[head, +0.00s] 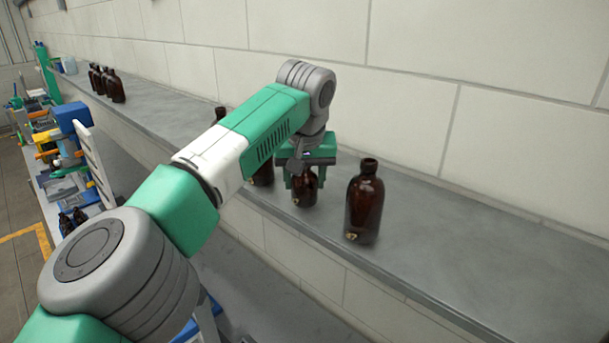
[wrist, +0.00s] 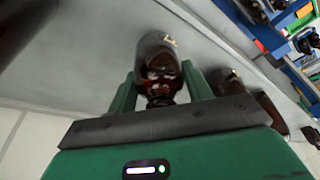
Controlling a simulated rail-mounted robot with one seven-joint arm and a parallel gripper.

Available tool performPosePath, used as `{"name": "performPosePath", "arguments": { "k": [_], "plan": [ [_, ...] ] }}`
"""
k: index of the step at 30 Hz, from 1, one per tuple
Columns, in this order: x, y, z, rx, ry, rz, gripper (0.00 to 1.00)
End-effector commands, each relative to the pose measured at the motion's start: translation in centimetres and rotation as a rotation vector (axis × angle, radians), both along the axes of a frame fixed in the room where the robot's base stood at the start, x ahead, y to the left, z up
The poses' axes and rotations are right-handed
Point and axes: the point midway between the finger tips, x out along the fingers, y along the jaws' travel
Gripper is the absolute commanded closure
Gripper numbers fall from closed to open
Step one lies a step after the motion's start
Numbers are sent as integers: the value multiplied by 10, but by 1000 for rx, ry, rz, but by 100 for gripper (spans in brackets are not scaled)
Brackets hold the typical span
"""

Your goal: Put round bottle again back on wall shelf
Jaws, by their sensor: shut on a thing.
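My gripper (head: 303,176) points down over the grey wall shelf (head: 440,235) and is shut on a small round amber bottle (head: 305,192). The bottle is upright, at or just above the shelf surface; I cannot tell whether it touches. In the wrist view the same bottle (wrist: 160,68) sits between the two green fingers (wrist: 160,90), with a small label mark on its body. The gripper hides the bottle's neck in the head view.
A taller amber bottle (head: 365,203) stands close on the right. Other amber bottles (head: 262,175) stand just left, partly behind my arm. Several more bottles (head: 107,84) stand at the shelf's far left. The shelf's right part is clear. The tiled wall runs behind.

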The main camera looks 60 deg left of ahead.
Motion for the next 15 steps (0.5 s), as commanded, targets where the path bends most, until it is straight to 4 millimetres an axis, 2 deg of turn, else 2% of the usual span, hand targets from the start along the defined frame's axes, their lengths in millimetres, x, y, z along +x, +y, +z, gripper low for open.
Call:
{"name": "performPosePath", "arguments": {
  "k": [10,11,13,15],
  "plan": [
    [0,0,-4,1,0,0,78],
    [0,0,-3,1,0,0,44],
    [0,0,-3,0,0,0,31],
    [0,0,-3,0,0,0,28]
  ]
}}
